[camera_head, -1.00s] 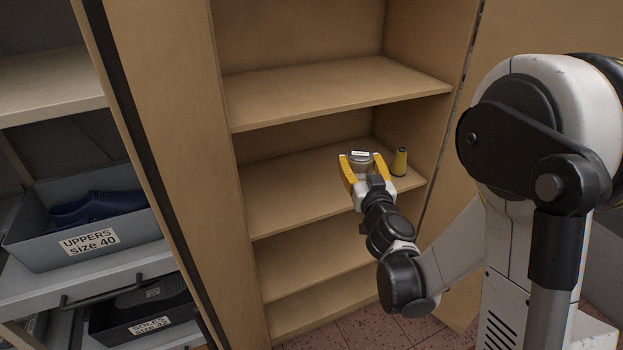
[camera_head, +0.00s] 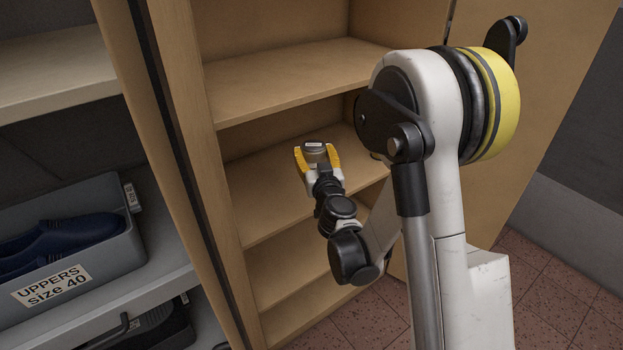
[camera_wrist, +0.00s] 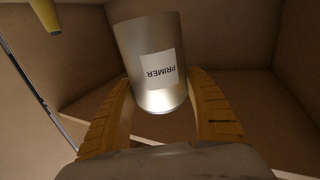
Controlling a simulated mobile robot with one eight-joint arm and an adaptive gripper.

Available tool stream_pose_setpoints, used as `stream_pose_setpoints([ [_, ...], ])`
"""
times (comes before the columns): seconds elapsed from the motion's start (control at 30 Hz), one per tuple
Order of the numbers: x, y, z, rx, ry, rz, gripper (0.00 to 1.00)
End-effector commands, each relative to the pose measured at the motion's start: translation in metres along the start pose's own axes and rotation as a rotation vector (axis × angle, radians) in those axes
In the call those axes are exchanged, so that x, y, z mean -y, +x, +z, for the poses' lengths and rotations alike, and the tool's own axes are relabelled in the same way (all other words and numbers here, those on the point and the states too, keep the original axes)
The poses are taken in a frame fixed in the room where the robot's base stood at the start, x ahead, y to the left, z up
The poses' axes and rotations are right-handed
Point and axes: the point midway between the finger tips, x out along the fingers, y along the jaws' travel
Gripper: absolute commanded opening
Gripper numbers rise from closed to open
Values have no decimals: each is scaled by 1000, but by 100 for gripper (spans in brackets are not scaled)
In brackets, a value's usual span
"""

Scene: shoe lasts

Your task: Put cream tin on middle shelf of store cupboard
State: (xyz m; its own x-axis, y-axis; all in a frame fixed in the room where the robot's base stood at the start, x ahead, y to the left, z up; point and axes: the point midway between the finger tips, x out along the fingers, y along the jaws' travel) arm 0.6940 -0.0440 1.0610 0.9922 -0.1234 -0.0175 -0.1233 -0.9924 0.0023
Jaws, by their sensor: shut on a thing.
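My gripper (camera_head: 317,160) is shut on a small grey metal tin (camera_head: 314,144) with a pale label, in front of the store cupboard's (camera_head: 172,80) middle shelf (camera_head: 268,192). In the wrist view the tin (camera_wrist: 148,45) sits between the two yellow fingers (camera_wrist: 158,95), and its white label reads PRIMER, upside down in that picture. No cream label shows on it. I cannot tell whether the tin's base touches the shelf.
An upper shelf (camera_head: 290,78) is above the gripper and a lower shelf (camera_head: 285,262) below. A yellow tapered object (camera_wrist: 45,14) shows in the wrist view. Left of the cupboard, a grey bin (camera_head: 125,250) labelled UPPERS size 40 holds dark blue shoes. The middle shelf's left part is clear.

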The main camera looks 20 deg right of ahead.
Motion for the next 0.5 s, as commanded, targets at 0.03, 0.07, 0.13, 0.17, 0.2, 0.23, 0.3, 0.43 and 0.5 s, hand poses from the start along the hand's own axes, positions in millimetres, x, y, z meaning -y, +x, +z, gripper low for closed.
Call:
stream_pose_setpoints([
  [0.03,-8,6,14,0,-1,22,19],
  [0.07,-13,9,20,-1,0,36,19],
  [0.13,-23,16,31,-5,-1,66,19],
  [0.17,-27,19,36,-7,0,77,19],
  [0.2,-32,22,41,-10,0,92,19],
  [0.23,-35,23,44,-12,0,101,19],
  [0.3,-39,27,50,-16,1,116,19],
  [0.43,-27,37,63,-19,2,121,19],
  [0.5,-12,45,73,-19,2,120,19],
])
